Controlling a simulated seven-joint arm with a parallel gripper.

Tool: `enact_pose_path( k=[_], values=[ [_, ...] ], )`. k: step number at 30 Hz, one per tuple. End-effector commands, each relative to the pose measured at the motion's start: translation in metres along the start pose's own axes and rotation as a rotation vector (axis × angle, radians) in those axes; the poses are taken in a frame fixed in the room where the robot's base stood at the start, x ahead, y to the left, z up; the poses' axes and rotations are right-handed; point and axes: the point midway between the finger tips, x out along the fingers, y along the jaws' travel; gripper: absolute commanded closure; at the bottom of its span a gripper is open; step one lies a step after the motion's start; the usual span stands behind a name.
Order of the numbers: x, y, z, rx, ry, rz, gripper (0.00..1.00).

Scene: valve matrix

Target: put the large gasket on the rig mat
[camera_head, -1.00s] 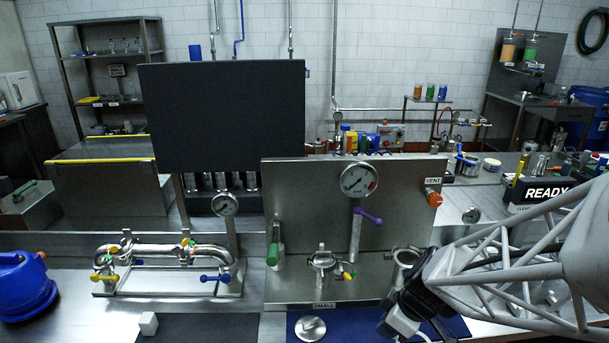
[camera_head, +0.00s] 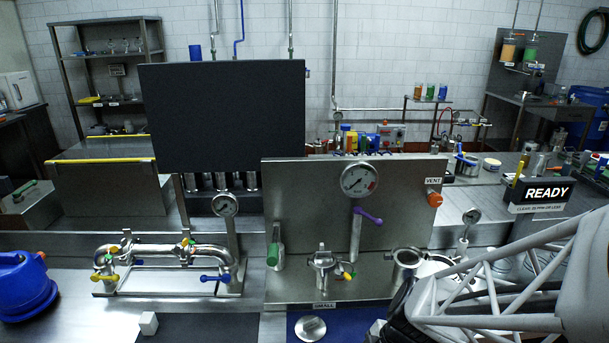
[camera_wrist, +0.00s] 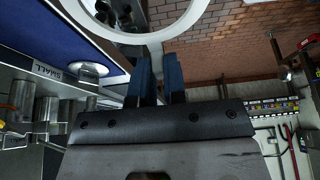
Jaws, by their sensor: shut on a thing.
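The large gasket, a white ring (camera_wrist: 128,37), shows at the top of the wrist view, partly cut off by the frame. My gripper (camera_wrist: 156,68) is shut on its near edge with two blue fingers. In the head view my wrist is at the lower right and the fingers cannot be made out. A blue mat (camera_head: 352,318) lies in front of the metal rig, partly covered by my arm, and also shows in the wrist view (camera_wrist: 52,32). A dark grey mat (camera_head: 195,329) lies to its left. I cannot tell the gasket's height above the mat.
A round metal lid (camera_head: 310,328) lies on the blue mat's left part, near the SMALL label (camera_head: 324,306). A white cube (camera_head: 148,323) sits by the grey mat. The rig (camera_head: 300,288) with its fittings and purple-handled valve (camera_head: 368,214) stands behind the mats.

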Motion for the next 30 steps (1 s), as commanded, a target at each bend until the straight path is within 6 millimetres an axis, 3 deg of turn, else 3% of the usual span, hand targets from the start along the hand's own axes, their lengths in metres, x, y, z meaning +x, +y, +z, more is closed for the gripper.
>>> enact_pose_path(
  k=[11,30],
  values=[
    [0.002,0.018,-0.001,0.001,0.000,-0.001,1.00],
    [0.010,0.090,-0.004,0.001,0.000,-0.001,1.00]
  ],
)
